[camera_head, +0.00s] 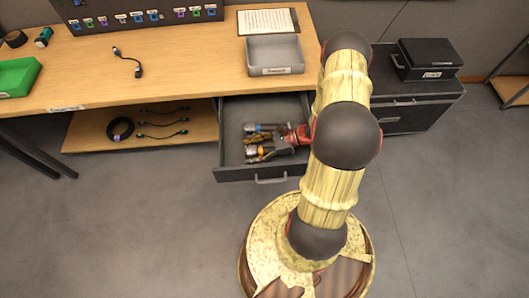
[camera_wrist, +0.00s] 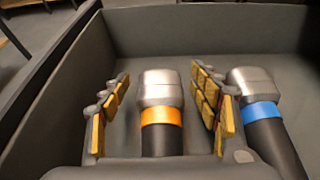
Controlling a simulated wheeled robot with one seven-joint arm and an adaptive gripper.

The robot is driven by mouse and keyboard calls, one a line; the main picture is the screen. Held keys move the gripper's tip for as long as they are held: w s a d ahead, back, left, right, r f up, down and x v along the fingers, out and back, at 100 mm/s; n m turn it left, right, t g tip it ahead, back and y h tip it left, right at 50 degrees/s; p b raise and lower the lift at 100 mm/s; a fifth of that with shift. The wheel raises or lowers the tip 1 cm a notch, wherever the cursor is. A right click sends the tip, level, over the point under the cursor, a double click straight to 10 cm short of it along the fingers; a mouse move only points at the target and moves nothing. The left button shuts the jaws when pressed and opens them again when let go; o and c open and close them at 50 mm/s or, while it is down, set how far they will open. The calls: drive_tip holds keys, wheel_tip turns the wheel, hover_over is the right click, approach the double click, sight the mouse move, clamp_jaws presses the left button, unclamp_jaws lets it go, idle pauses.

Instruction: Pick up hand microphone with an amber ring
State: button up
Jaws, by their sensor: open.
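The hand microphone with an amber ring (camera_wrist: 162,115) lies in the open drawer, its silver head pointing away in the wrist view. It also shows in the head view (camera_head: 252,151), partly covered by my gripper. My gripper (camera_wrist: 160,92) is open, with one padded finger on each side of this microphone. Gaps show between the fingers and the microphone. In the head view my gripper (camera_head: 262,143) reaches into the drawer from the right. A second microphone with a blue ring (camera_wrist: 262,110) lies to the right, just outside the right finger.
The drawer (camera_wrist: 205,30) has raised walls around the microphones. The desk top (camera_head: 190,75) is above and behind it, with a grey tray (camera_head: 275,54) near the drawer. A black case (camera_head: 427,58) stands at right. The drawer floor ahead of the microphones is clear.

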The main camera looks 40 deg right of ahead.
drive_tip(key=shift+c, duration=1.3)
drive_tip(key=c, duration=1.1)
drive_tip(key=shift+c, duration=0.6)
